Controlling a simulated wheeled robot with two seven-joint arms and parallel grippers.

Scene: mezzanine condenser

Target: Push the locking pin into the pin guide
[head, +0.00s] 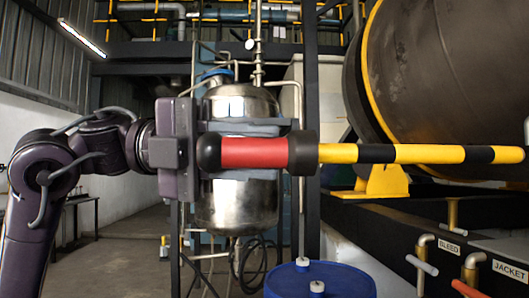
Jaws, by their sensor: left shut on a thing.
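The locking pin (253,153) appears to be the long bar lying almost level across the head view. It has a red grip with black ends and a yellow and black striped shaft reaching to the right edge. My left gripper (285,151) comes in from the left, its grey fingers above and below the red grip, shut on it. I cannot make out the pin guide. The shaft's far end lies in front of the dark drum in the picture; I cannot tell whether it touches anything. My right gripper is not in view.
A steel vessel (236,105) stands behind the grip. A large dark drum (455,70) fills the upper right. A blue barrel (320,282) is below. Pipe handles stand by the BLEED label (449,247) and JACKET label (509,270). Open floor shows at lower left.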

